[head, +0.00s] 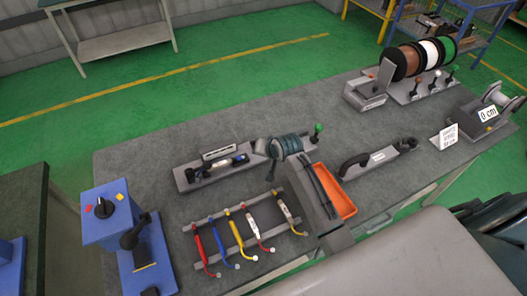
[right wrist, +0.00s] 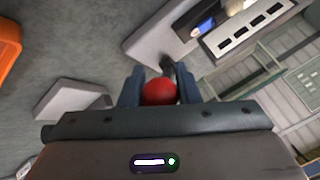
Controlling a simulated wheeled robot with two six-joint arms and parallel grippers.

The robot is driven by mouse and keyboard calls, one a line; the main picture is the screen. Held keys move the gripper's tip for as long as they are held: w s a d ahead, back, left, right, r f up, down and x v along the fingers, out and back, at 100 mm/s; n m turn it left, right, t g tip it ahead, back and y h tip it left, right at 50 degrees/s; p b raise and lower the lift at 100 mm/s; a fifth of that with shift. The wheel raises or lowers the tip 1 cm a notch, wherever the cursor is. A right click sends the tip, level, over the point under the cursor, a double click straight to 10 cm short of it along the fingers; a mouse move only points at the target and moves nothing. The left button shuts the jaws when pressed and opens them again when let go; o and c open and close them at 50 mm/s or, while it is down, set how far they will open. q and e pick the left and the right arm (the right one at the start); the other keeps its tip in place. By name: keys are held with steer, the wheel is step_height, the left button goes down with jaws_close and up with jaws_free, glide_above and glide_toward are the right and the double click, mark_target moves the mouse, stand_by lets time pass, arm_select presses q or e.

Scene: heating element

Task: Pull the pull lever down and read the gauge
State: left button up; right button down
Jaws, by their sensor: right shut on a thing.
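In the right wrist view my right gripper (right wrist: 160,88) is shut on a red ball (right wrist: 159,92), with one dark blue finger on each side. A short dark stem shows just beyond the ball. A light grey block (right wrist: 160,40) is close behind the stem. I cannot tell which lever the ball belongs to in the head view. There, levers with small coloured knobs (head: 418,83) stand in front of the wire spools (head: 407,60). A display reading "0 cm" (head: 487,114) is at the right.
The workbench (head: 130,165) holds a blue box with a black knob (head: 104,208), a rack of coloured-handled tools (head: 240,235) and an orange tray (head: 346,207). An orange edge (right wrist: 8,40) and another grey block (right wrist: 72,100) show in the wrist view.

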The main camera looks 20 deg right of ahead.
steer(key=c, duration=1.1)
jaws_free()
steer(key=shift+f, duration=0.1)
steer(key=shift+b+v, duration=1.5)
steer(key=shift+v, duration=3.95)
steer(key=shift+w, duration=0.15)
